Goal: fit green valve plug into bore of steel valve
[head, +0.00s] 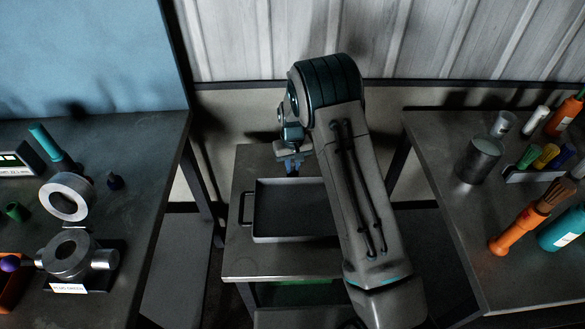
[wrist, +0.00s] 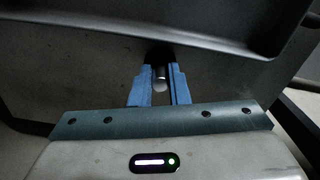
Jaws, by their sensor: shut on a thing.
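The steel valve (head: 70,256) is a thick grey ring-shaped body with side stubs, on a dark labelled base on the left bench. Its bore faces up. A small green piece (head: 14,212) lies left of it; I cannot tell if it is the valve plug. In the wrist view my gripper (wrist: 160,80) has blue fingers shut on a small grey metal piece (wrist: 159,74). No green shows on the visible part; the rest is hidden.
The shallow grey tray (head: 249,232) looks empty where visible. The right bench holds a steel cup (head: 482,160), green, yellow and blue pieces, a brush (head: 520,225) and bottles.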

